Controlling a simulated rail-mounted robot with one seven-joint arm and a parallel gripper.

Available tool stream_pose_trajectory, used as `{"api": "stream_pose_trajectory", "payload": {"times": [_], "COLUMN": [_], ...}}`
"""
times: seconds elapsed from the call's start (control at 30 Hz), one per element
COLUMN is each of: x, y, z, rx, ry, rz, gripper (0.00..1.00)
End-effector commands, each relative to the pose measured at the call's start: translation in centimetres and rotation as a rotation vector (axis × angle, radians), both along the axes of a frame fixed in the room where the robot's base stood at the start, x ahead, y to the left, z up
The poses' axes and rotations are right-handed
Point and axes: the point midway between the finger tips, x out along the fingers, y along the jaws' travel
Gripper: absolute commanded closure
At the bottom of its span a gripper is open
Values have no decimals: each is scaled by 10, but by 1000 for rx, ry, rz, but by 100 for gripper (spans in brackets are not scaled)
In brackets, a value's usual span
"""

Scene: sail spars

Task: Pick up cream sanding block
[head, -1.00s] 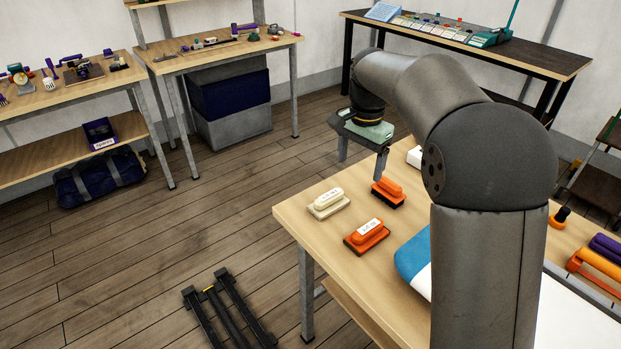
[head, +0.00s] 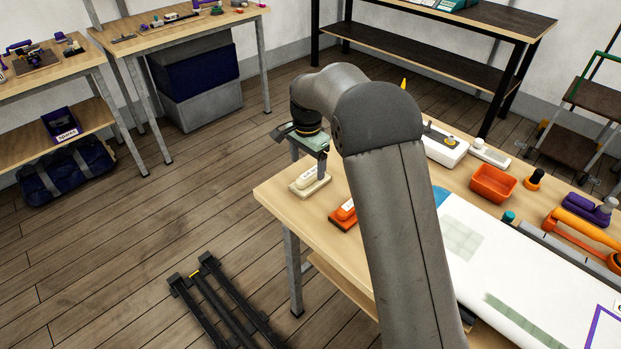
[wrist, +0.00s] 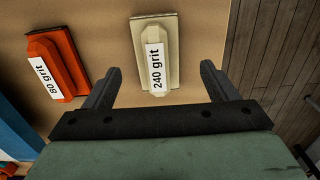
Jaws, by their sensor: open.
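The cream sanding block (head: 309,181) lies on the wooden table near its far left corner. In the wrist view the cream sanding block (wrist: 154,58) has a white label reading "240 grit" and sits ahead of the fingers, between their lines. My gripper (head: 308,160) is open and empty, above the block in the head view. In the wrist view my gripper's fingers (wrist: 160,80) point at the table on either side of the block's near end. I cannot tell the exact height gap.
An orange sanding block (head: 343,214), labelled "80 grit" in the wrist view (wrist: 55,65), lies beside the cream one. An orange bin (head: 493,184) and a white device (head: 443,146) stand farther right. The table edge and floor (wrist: 275,50) are close on the right.

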Motion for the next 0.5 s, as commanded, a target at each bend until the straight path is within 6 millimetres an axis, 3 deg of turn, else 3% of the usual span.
{"api": "stream_pose_trajectory", "payload": {"times": [0.5], "x": [2], "y": [-8], "z": [-53], "rx": [1], "ry": [-1], "rz": [-1], "gripper": [20]}}
